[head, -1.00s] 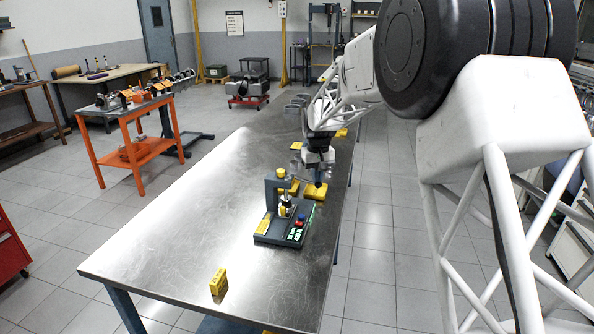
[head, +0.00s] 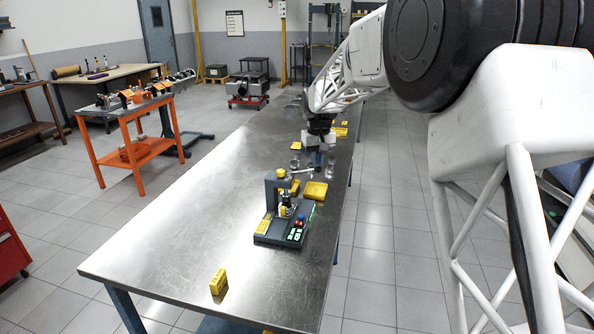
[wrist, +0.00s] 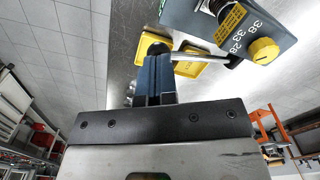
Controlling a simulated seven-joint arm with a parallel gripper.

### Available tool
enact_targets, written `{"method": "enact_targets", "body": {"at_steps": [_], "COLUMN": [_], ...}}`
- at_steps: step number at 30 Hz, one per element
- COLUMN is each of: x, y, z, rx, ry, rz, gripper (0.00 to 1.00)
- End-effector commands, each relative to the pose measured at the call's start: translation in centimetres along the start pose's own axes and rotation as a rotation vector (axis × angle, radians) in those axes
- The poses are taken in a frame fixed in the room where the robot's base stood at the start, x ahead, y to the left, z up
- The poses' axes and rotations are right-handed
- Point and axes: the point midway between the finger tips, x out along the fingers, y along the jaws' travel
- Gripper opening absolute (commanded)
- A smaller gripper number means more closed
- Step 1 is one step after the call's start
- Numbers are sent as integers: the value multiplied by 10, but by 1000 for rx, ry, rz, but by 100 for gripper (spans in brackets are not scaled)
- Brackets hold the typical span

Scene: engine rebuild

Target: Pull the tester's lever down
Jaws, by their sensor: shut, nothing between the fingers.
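The tester (head: 285,228) stands on the metal table, with a dark base, an upright column and a yellow cap on its head. The tester's head also shows in the wrist view (wrist: 222,20). Its lever (wrist: 199,57) is a metal rod running from the head to a dark knob near my fingertips. The rod also shows in the head view (head: 297,171), running roughly level toward my gripper. My gripper (head: 318,167) is shut and empty, behind and right of the tester's head. In the wrist view its blue fingers (wrist: 157,68) overlap the knob; I cannot tell whether they touch.
A yellow tray (head: 315,191) lies just behind the tester, near the table's right edge. A yellow block (head: 218,282) stands at the front of the table (head: 180,230). The table left of the tester is clear. More small parts lie farther back.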

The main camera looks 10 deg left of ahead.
Motion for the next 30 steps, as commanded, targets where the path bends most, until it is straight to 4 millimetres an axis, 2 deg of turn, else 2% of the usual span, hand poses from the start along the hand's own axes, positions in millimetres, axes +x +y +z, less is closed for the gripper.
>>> {"method": "enact_targets", "body": {"at_steps": [24, 30], "x": [-45, -49], "y": [0, 0], "z": [0, 0], "rx": [0, 0], "ry": [0, -1], "rz": [0, 0], "gripper": [0, 0]}}
